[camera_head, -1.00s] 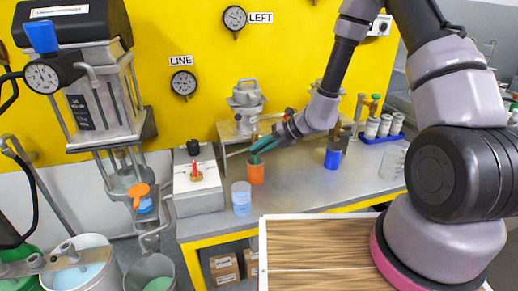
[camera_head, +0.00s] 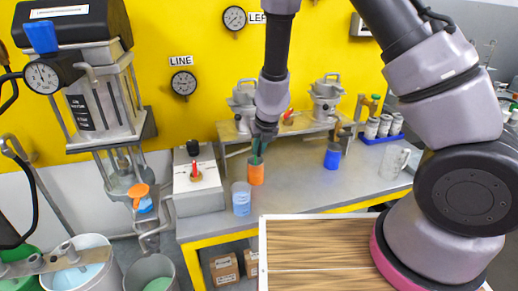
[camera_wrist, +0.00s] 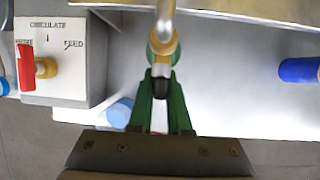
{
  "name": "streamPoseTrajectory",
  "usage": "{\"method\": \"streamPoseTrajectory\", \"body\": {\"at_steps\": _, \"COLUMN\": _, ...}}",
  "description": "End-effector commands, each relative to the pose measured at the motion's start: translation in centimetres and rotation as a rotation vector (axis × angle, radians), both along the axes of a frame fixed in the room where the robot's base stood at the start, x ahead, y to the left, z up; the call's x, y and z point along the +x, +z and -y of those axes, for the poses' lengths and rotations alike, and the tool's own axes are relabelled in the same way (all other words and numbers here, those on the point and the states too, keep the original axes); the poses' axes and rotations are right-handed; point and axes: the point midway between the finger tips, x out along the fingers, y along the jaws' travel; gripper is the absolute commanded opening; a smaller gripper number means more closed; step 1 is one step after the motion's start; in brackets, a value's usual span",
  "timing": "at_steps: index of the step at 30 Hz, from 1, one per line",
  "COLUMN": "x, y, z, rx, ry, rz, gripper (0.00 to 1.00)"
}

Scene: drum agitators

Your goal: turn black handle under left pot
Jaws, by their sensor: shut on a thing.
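The left pot (camera_head: 242,105) is a grey lidded vessel on a raised metal shelf, partly hidden by my arm. In the wrist view, a brass tap (camera_wrist: 163,45) runs down the middle of the picture. The black handle (camera_wrist: 160,88) at its end sits between the green fingers of my gripper (camera_wrist: 161,100). My gripper is shut on this handle. In the head view my gripper (camera_head: 257,150) is below the left pot, just above an orange cup (camera_head: 256,174). The handle is hidden in the head view.
A control box (camera_head: 197,184) with a red knob (camera_wrist: 26,66) stands left of my gripper. A clear cup of blue liquid (camera_head: 241,198) is near it. A blue cup (camera_head: 332,156) stands to the right. A right pot (camera_head: 327,95) shares the shelf.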

Motion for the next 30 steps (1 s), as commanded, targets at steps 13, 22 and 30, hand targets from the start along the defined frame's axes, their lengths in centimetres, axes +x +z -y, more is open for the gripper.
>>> {"method": "streamPoseTrajectory", "body": {"at_steps": 13, "x": -0.17, "y": -0.22, "z": 0.12, "rx": -0.076, "ry": 0.0, "rz": 0.017, "gripper": 0.0}}
{"method": "streamPoseTrajectory", "body": {"at_steps": 22, "x": -0.22, "y": -0.27, "z": 0.14, "rx": -0.077, "ry": 0.0, "rz": 0.015, "gripper": 0.2}}
{"method": "streamPoseTrajectory", "body": {"at_steps": 30, "x": -0.12, "y": -0.17, "z": 0.08, "rx": -0.074, "ry": 0.0, "rz": 0.017, "gripper": 0.46}}
